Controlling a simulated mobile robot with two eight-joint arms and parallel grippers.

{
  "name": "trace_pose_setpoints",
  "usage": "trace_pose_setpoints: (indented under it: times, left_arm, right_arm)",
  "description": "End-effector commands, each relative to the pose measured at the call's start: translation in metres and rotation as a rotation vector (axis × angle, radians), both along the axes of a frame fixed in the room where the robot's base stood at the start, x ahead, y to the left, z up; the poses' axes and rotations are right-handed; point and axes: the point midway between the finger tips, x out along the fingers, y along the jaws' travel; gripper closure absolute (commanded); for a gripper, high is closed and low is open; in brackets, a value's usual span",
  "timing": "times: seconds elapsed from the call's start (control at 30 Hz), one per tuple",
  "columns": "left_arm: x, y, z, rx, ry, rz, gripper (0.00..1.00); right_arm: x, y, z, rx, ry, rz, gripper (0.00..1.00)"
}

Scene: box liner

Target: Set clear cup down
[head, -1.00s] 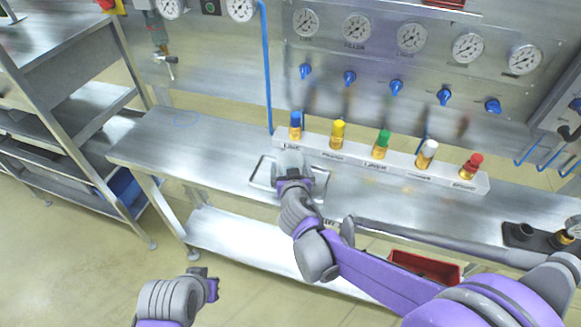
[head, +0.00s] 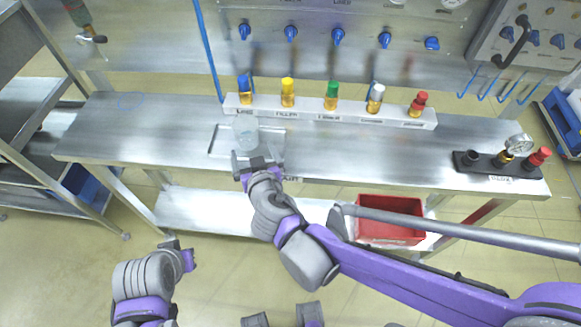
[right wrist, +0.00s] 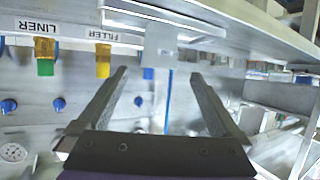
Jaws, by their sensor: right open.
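The clear cup (head: 246,134) stands upright on a shallow metal tray (head: 275,143) on the steel bench. My right gripper (head: 255,160) is just in front of the cup, on the near side, open. In the right wrist view, which is upside down, the two fingers (right wrist: 165,95) are spread apart with nothing gripped between them. A pale translucent shape beyond them there looks like the cup (right wrist: 161,42). Whether the fingertips still flank the cup is hard to tell. My left gripper (head: 188,258) is at the lower left, away from the bench and cup; its jaws are unclear.
A black holder (head: 490,170) with fittings is at the bench's right. A red bin (head: 388,232) sits below. The bench (head: 130,130) left of the tray is bare.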

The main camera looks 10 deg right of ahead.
Motion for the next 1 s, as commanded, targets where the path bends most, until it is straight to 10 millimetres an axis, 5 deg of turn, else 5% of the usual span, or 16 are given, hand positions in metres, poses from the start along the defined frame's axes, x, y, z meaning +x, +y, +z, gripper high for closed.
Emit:
trace_pose_setpoints:
  times: [0.13, 0.27, 0.4, 0.5, 0.7, 1.0]
  left_arm:
    - [0.000, 0.000, 0.000, 0.000, 0.000, 0.000, 1.00]
    - [0.000, 0.000, 0.000, 0.000, 0.000, 0.000, 1.00]
    - [0.000, 0.000, 0.000, 0.000, 0.000, 0.000, 1.00]
    - [0.000, 0.000, 0.000, 0.000, 0.000, 0.000, 1.00]
    - [0.000, 0.000, 0.000, 0.000, 0.000, 0.000, 1.00]
    - [0.000, 0.000, 0.000, 0.000, 0.000, 0.000, 1.00]
  right_arm:
    - [-0.002, -0.011, -0.001, -0.009, 0.018, -0.019, 0.00]
    - [-0.020, -0.067, -0.013, -0.057, 0.132, -0.110, 0.00]
    - [-0.074, -0.138, -0.037, -0.102, 0.365, -0.196, 0.00]
    - [-0.119, -0.163, -0.054, -0.095, 0.524, -0.192, 0.00]
    - [-0.176, -0.169, -0.070, -0.041, 0.695, -0.107, 0.00]
    - [-0.186, -0.166, -0.072, -0.029, 0.720, -0.074, 0.00]
